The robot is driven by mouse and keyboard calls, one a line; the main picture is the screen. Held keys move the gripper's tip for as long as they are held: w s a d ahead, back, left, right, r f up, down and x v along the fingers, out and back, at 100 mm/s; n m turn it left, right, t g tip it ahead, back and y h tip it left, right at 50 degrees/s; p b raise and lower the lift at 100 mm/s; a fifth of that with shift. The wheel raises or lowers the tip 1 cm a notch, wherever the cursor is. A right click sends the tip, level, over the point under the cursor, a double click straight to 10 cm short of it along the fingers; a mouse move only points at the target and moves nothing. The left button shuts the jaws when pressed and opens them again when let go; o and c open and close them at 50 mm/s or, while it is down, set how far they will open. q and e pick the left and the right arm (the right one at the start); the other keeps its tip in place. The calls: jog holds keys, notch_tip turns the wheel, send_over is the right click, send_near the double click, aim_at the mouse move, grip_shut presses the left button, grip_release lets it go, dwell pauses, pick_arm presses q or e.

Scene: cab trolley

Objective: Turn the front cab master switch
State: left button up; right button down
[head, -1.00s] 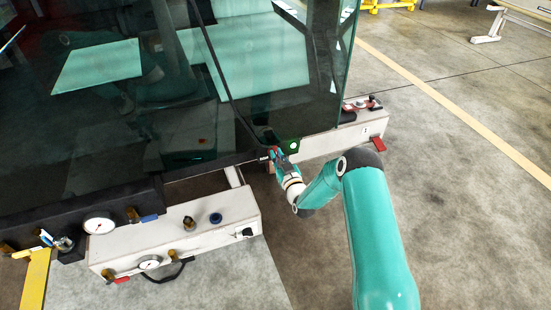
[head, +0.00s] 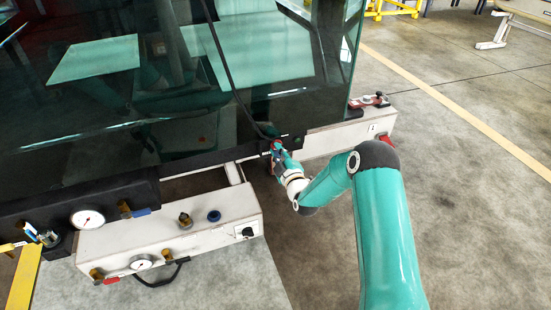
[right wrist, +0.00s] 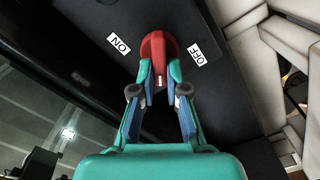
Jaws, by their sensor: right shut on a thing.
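The front cab master switch (right wrist: 158,46) is a red rotary knob on a dark panel in the right wrist view. Its white mark points down between my fingers. An ON label (right wrist: 118,44) is at its left and an OFF label (right wrist: 196,53) at its right. My right gripper (right wrist: 160,78) is shut on the knob, one finger on each side. In the head view my right gripper (head: 276,147) is at the cab's lower front edge and hides most of the switch. My left gripper is not in view.
The cab's large dark glass (head: 200,90) rises just behind the gripper. A white box with gauges and valves (head: 170,240) stands at the lower left. Another white box (head: 340,138) lies to the right.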

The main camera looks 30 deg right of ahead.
jog(key=shift+w+a+f+n+b, duration=0.1)
jog(key=shift+a+f+n+b, duration=0.05)
jog(key=shift+n+b, duration=0.95)
jog(key=shift+s+a+f+n+b, duration=0.15)
jog(key=shift+n+b, duration=0.6)
jog(key=shift+n, duration=0.6)
jog(key=shift+w+a+f+n+b, duration=0.15)
jog(key=shift+n+b, duration=0.8)
jog(key=shift+n, duration=0.3)
jog(key=c, duration=1.2)
grip_release()
jog(key=shift+d, duration=0.2)
jog(key=v, duration=1.2)
jog(key=shift+f, duration=0.1)
